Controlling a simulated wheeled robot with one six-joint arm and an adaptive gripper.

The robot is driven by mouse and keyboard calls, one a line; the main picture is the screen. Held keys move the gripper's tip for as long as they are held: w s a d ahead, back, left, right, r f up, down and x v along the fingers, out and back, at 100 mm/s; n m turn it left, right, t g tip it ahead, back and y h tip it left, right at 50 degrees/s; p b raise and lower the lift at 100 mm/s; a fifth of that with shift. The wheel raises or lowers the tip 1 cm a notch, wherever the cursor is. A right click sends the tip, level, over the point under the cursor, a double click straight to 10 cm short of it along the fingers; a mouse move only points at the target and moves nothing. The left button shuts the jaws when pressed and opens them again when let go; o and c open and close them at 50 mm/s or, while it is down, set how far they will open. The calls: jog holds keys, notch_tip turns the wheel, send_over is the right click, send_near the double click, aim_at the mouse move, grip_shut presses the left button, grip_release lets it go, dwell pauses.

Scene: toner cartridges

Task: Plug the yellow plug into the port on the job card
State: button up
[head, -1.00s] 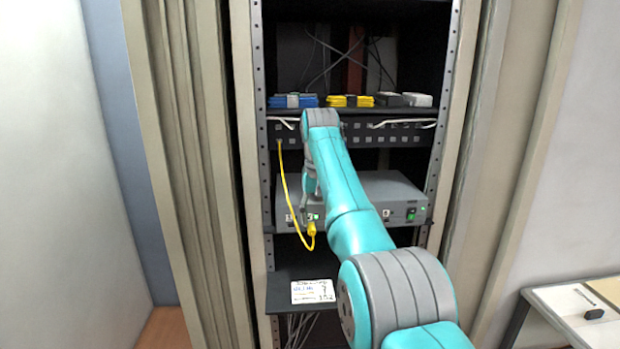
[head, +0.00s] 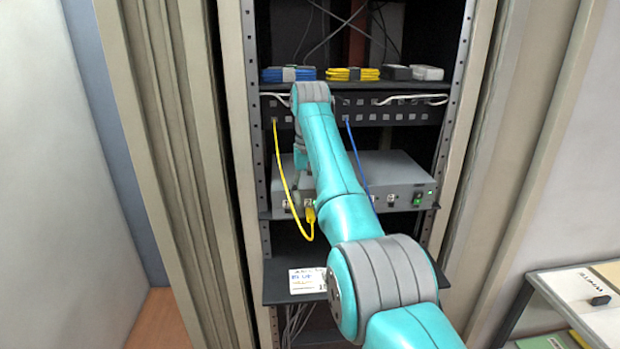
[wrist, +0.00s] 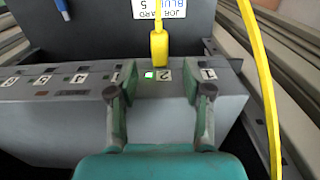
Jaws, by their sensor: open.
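The yellow plug (wrist: 160,48) sits at the front of the grey box (wrist: 150,115), in line with the label 2 and beside a lit green light. It also shows in the head view (head: 310,214) on its yellow cable. My gripper (wrist: 160,91) is open and empty, its fingers spread over the box top, apart from the plug. The job card (head: 307,281) lies on the lower shelf; it seems to read BLUE and 5 in the wrist view (wrist: 158,8). How deep the plug sits is not clear.
A blue cable (head: 357,155) hangs from the patch panel (head: 415,113) to the right of my arm; a blue plug (wrist: 63,8) shows in the wrist view. The yellow cable (wrist: 260,75) loops at the right there. Coiled cables (head: 353,74) lie on the upper shelf.

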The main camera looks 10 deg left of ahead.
aim_at(310, 211)
jog(key=shift+f, duration=2)
grip_shut()
grip_release()
jog(key=shift+r, duration=0.1)
notch_tip(310, 211, up, 12)
jog(key=shift+s+d+f, duration=0.1)
jog(key=shift+s, duration=0.05)
